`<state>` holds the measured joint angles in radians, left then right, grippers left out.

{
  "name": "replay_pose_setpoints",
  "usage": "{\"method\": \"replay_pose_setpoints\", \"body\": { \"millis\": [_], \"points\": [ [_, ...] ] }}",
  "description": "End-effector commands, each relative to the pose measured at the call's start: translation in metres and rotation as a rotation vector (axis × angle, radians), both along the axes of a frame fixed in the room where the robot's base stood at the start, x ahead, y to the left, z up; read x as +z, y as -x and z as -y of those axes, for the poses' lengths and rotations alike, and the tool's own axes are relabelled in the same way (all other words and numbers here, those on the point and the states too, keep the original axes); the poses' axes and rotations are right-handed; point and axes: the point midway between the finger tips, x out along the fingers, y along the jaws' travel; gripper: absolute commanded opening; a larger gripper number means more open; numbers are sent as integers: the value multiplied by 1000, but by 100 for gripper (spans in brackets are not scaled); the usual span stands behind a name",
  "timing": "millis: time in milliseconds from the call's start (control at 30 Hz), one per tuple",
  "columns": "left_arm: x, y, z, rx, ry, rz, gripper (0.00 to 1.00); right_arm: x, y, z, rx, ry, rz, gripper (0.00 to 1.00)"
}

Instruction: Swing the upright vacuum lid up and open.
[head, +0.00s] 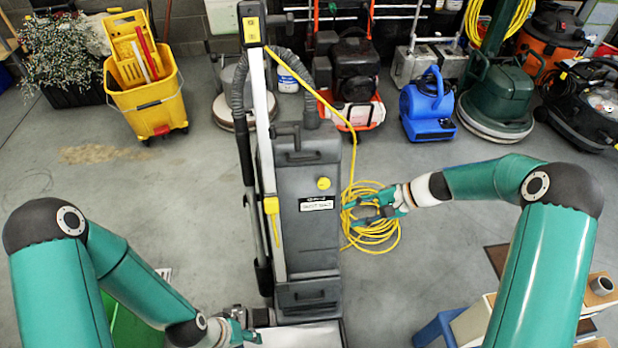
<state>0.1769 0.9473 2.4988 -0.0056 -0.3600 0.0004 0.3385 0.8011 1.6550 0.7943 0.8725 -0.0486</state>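The upright vacuum (307,235) stands in the middle of the head view, a tall dark grey body with a white label and a round yellow mark. Its front lid (305,180) looks closed, flush with the body. A handle shows near its top. My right gripper (358,212) is open and empty, just right of the vacuum's body at mid height, in front of a coiled yellow cord (385,236). My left gripper (248,328) is low, by the left side of the vacuum's base (300,338). Its fingers are small there, and I cannot tell their opening.
A yellow mop bucket (150,105) stands at the back left. A blue blower (428,108) and other floor machines line the back. A wooden-topped stand (480,318) and blue stool (438,330) are at the lower right. Grey floor (440,270) is clear right of the cord.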

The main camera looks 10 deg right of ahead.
Motion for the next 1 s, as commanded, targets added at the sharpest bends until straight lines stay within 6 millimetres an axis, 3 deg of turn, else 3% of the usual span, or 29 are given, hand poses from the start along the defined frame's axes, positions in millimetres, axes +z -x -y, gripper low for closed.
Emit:
{"method": "replay_pose_setpoints", "body": {
  "millis": [33, 100, 233, 367, 567, 1000],
  "points": [
    [-24, 0, 0, 0, 0, 0, 40, 11, -22, 11, -32, -81, 51, 37],
    [-35, 0, 0, 0, 0, 1, 40, 45, -42, 21, -49, -191, 113, 37],
    [-47, 0, 0, 0, 0, 1, 40, 94, -59, 37, -50, -329, 212, 37],
    [-50, 0, 0, 0, 0, 1, 40, 117, -63, 41, -41, -386, 259, 37],
    [-50, 0, 0, 0, 0, 1, 40, 117, -69, 22, -36, -395, 261, 37],
    [-55, 0, 0, 0, 0, 1, 40, 97, -97, -63, -35, -392, 260, 37]
  ]
}}
